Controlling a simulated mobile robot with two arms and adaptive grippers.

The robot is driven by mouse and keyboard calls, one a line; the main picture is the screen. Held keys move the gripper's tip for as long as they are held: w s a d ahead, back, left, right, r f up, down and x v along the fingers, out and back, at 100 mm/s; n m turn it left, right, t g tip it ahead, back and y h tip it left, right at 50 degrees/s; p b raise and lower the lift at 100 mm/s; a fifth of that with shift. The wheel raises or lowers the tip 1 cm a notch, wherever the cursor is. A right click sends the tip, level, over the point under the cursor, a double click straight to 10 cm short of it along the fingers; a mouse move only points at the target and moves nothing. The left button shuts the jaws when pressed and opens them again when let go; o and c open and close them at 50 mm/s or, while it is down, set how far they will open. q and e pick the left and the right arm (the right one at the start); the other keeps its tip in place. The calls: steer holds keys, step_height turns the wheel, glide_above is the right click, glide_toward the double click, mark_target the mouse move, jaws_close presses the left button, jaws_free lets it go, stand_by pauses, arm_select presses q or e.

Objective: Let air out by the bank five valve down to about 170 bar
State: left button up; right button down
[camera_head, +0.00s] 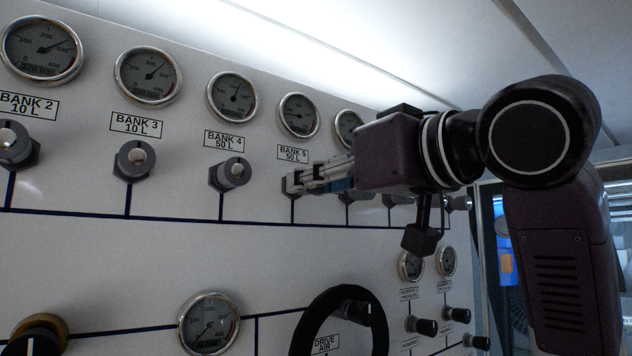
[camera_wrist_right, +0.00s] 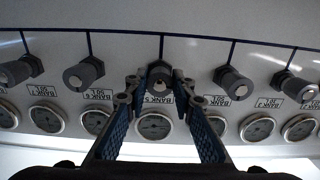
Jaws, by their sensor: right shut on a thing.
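The bank five label (camera_head: 292,154) is on the white panel, below its round gauge (camera_head: 299,115). The gauge's figures are too small to read. My right gripper (camera_head: 293,182) is at the bank five valve below that label and mostly hides it in the head view. In the right wrist view, which is upside down, the grey bank five valve knob (camera_wrist_right: 160,77) sits between the fingertips of my right gripper (camera_wrist_right: 160,84). The fingers are closed in on both sides of the knob. My left gripper is not in view.
The bank four knob (camera_head: 231,173) is to the left, with free panel between. The bank six knob (camera_wrist_right: 85,73) is close on the other side. A dark handwheel (camera_head: 305,327) and a lower gauge (camera_head: 209,322) are below.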

steer(key=shift+r+n+b, duration=0.1)
steer(key=shift+n+b, duration=0.25)
steer(key=shift+n, duration=1.25)
steer(key=c, duration=1.6)
jaws_free()
steer(key=v, duration=1.2)
